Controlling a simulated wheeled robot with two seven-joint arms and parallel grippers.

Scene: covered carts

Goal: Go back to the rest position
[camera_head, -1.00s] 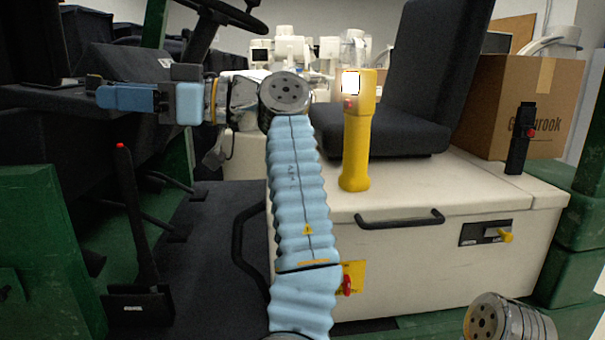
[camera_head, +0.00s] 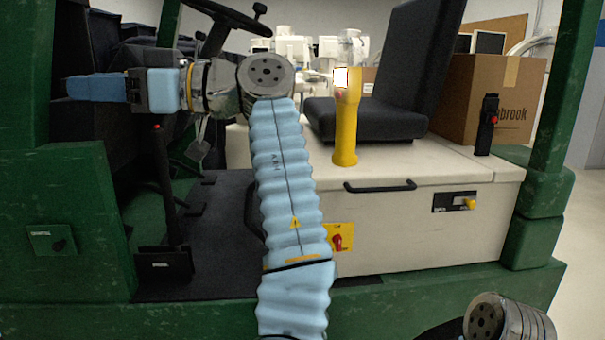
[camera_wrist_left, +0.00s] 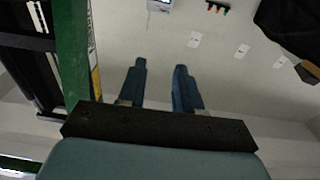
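My left arm rises through the middle of the head view and bends left at its upper joint. My left gripper (camera_head: 82,87) points left, in front of the dark cab parts; one blue finger hides the other there. In the left wrist view, the fingers of my left gripper (camera_wrist_left: 160,66) stand apart with nothing between them, so it is open and empty. Beyond them is a pale surface. Of my right arm only a grey joint shows at the bottom right of the head view; its gripper is out of view.
A green-framed cart (camera_head: 65,285) with a white deck (camera_head: 420,225) fills the front. On it are a yellow handheld device (camera_head: 346,130), a dark seat (camera_head: 370,120), a black handheld device (camera_head: 487,125) and a cardboard box (camera_head: 470,90). Open floor (camera_head: 575,265) shows at right.

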